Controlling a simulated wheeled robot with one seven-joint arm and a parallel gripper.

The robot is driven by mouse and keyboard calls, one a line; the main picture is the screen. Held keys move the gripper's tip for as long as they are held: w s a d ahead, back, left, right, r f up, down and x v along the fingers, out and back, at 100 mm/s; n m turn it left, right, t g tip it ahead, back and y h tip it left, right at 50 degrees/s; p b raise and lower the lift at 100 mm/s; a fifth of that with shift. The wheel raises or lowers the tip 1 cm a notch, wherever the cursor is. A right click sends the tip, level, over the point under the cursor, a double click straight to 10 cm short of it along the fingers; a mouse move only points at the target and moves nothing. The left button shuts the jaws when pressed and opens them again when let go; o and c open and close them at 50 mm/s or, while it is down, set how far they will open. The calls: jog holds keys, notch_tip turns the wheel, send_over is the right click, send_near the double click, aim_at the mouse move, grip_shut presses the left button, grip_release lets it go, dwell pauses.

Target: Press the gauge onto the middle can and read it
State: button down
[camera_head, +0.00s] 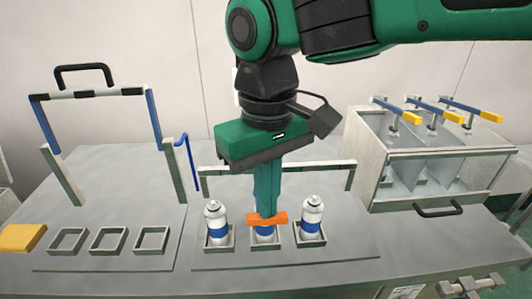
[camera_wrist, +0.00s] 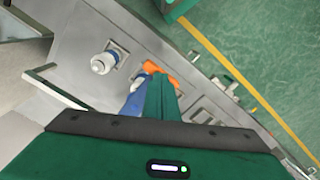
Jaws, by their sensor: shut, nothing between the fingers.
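Three white cans with blue bands stand upright in square holders: a left can (camera_head: 215,222), the middle can (camera_head: 264,234) and a right can (camera_head: 312,220). My gripper (camera_head: 266,216) points down over the middle can, its fingers shut with orange tips that hide the can's top. I cannot tell whether the tips touch it. In the wrist view the middle can (camera_wrist: 133,102) shows partly beside my gripper (camera_wrist: 160,76), and one other can (camera_wrist: 103,63) stands apart. I cannot make out a gauge with a readable face in either view.
Three empty square holders (camera_head: 109,240) and a yellow block (camera_head: 22,238) lie at the left, below a handled frame (camera_head: 90,94). A low rail (camera_head: 335,166) runs behind the cans. A clear-fronted box (camera_head: 436,172) with yellow-ended levers stands at the right.

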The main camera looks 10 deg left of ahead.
notch_tip(320, 180, up, 14)
jog(key=w, duration=0.2)
jog(key=shift+a, duration=0.15)
dwell(0.7)
jog(key=shift+r, duration=0.1)
jog(key=w+d+f+m, duration=0.2)
jog(key=w+d+f, duration=0.1)
jog(key=d, duration=0.6)
jog(key=w+d+f+m, duration=0.3)
jog(key=d+f, duration=0.1)
jog(key=d, duration=0.4)
jog(key=w+d+f+m, duration=0.2)
jog(key=w+d+f, duration=0.1)
jog(key=d, duration=0.6)
jog(key=s+d+f+m, duration=0.4)
jog(key=s+d+f, duration=0.3)
jog(key=d, duration=0.3)
jog(key=s+d+f+m, duration=0.4)
jog(key=s+d+f, duration=0.4)
jog(key=d, duration=0.3)
jog(key=shift+s+f, duration=0.25)
jog(key=shift+s, duration=0.25)
